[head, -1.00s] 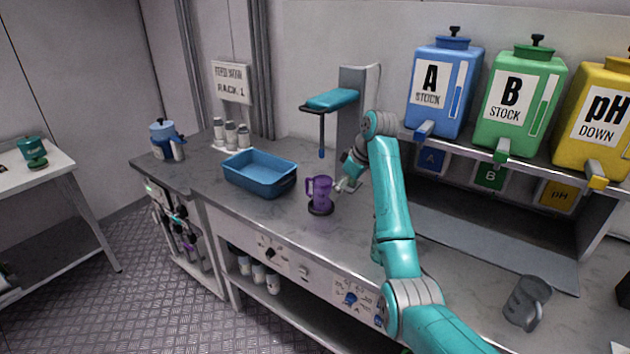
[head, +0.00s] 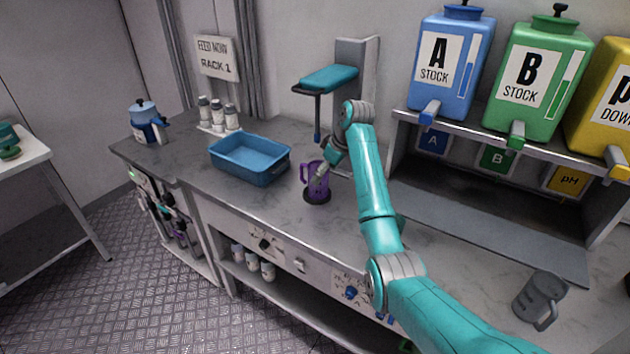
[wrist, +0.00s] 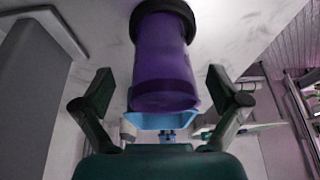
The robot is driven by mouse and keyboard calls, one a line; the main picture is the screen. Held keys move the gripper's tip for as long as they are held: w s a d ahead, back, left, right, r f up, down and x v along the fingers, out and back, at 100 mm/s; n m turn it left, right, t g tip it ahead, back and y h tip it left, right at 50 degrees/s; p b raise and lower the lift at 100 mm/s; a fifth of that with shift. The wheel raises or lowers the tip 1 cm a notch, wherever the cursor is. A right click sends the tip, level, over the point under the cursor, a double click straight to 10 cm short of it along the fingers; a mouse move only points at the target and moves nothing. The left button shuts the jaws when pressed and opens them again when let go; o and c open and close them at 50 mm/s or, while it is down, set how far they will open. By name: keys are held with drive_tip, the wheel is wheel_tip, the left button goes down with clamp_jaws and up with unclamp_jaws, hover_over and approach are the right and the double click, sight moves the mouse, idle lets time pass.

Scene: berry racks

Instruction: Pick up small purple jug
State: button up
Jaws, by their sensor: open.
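The small purple jug (head: 317,181) stands upright on a dark round base (head: 317,196) on the grey marbled counter, with its handle on the left in the head view. In the wrist view the jug (wrist: 163,65) fills the upper middle, with the dark base (wrist: 163,14) at the top. My gripper (head: 325,172) is at the jug's right side in the head view. In the wrist view my gripper (wrist: 162,88) is open, with one finger on each side of the jug and a gap showing on both sides.
A blue tray (head: 250,178) sits left of the jug. A teal-topped stand (head: 330,78) rises behind it. A grey jug (head: 540,300) stands at the right. Stock containers A (head: 450,62) and B (head: 538,80) sit on a shelf. The counter in front of the jug is clear.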

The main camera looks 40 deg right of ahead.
drive_tip(key=x, duration=0.4)
drive_tip(key=shift+w+a, duration=0.1)
drive_tip(key=c, duration=1.3)
drive_tip(key=shift+r, duration=0.1)
